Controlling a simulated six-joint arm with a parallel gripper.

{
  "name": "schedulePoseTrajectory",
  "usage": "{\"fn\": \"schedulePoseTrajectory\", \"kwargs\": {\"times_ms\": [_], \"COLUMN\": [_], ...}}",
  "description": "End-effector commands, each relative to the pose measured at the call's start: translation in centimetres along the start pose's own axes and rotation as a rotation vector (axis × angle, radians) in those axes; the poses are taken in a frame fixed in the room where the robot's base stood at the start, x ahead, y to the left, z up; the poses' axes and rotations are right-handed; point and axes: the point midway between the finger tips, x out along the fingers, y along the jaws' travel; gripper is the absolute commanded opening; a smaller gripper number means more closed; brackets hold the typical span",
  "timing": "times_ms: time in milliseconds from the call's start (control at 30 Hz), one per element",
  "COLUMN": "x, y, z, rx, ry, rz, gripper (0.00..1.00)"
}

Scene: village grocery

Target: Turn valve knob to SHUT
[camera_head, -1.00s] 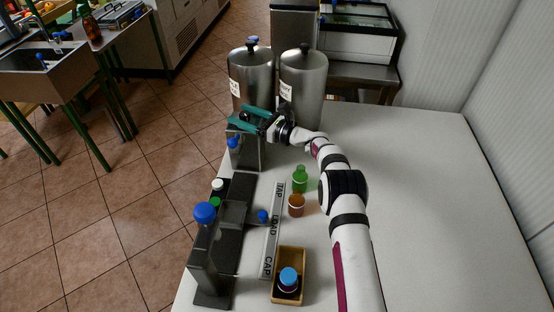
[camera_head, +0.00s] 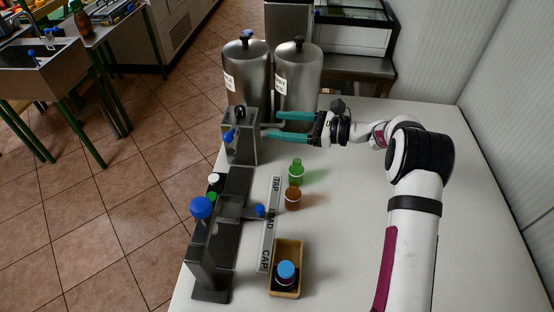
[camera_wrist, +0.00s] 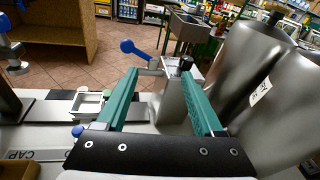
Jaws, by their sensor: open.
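A grey metal box (camera_head: 243,150) stands at the table's left edge, in front of two steel tanks. A black knob (camera_head: 240,110) sits on its top, and a blue-ended lever (camera_head: 229,136) is on its side. No SHUT mark is readable, so I cannot tell the knob's setting. My gripper (camera_head: 274,125) is open and empty, its teal fingers pointing left at the box from its right side, apart from the knob. In the wrist view, the black knob (camera_wrist: 185,63) shows near the right fingertip and the blue lever (camera_wrist: 133,47) beyond the left one.
Two steel tanks (camera_head: 247,80) (camera_head: 298,78) stand close behind the box. Green (camera_head: 296,172) and brown (camera_head: 293,197) bottles, a TAP/LOAD/CAP strip (camera_head: 270,225), a dark stand with a blue knob (camera_head: 201,208) and a wooden tray (camera_head: 274,252) are nearer. The table's right side is clear.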

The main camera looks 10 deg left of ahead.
Motion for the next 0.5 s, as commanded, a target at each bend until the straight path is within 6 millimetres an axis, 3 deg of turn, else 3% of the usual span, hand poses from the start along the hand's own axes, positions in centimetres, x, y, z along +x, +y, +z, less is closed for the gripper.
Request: {"fn": "schedulePoseTrajectory", "kwargs": {"times_ms": [200, 500], "x": [-0.8, -3.0], "y": [4.9, 12.2], "z": [3.7, 6.7], "rx": [-0.131, -0.302], "ry": [0.146, 0.329], "rz": [0.128, 0.291], "gripper": [0.69, 0.69]}}
